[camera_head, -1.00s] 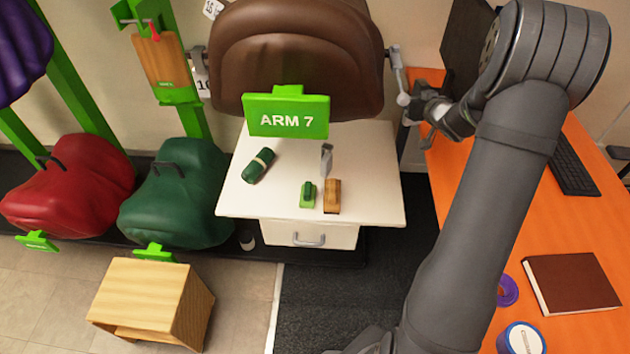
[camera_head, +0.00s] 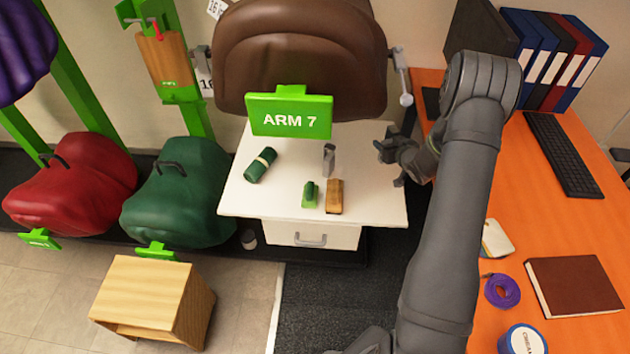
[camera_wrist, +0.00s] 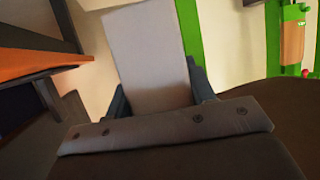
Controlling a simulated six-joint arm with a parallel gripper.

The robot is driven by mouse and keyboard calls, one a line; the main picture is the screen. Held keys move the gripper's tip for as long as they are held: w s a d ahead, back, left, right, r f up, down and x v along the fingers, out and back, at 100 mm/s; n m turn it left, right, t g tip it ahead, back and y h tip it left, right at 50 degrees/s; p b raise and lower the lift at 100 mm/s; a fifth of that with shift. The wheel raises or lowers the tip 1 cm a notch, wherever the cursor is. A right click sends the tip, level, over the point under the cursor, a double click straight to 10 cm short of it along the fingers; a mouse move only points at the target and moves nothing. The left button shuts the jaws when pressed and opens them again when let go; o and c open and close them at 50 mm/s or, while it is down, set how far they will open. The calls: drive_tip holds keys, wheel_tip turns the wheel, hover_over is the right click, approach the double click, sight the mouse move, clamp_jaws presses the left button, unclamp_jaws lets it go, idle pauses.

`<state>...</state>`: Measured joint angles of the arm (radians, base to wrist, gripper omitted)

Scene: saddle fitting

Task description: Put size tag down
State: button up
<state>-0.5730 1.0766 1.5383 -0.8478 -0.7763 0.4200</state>
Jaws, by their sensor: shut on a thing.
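My gripper (camera_head: 388,162) is over the right side of the white cabinet top, right of the small items there. In the wrist view, a plain pale grey flat piece (camera_wrist: 148,55), which I take to be the size tag, stands between the dark fingers (camera_wrist: 160,98). The gripper is shut on it. No writing shows on the side facing the camera. A grey strip with screws (camera_wrist: 165,127) crosses below the fingers. In the head view I cannot make out the tag in the gripper.
The white cabinet top (camera_head: 370,195) holds a green roll (camera_head: 260,165), a grey metal piece (camera_head: 329,158), a green block (camera_head: 310,194) and a wooden block (camera_head: 334,197). The orange desk (camera_head: 545,220) is at right.

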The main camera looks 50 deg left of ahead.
hover_over(377, 183)
wheel_tip(377, 183, down, 14)
drive_tip(key=shift+d+r, duration=0.1)
drive_tip(key=shift+r, duration=0.1)
idle(0.4)
drive_tip(key=shift+f, duration=0.1)
drive_tip(key=o, duration=1)
drive_tip(key=shift+d+r, duration=0.25)
drive_tip(key=shift+d, duration=0.1)
drive_tip(key=v, duration=1.1)
drive_tip(key=shift+s, duration=0.2)
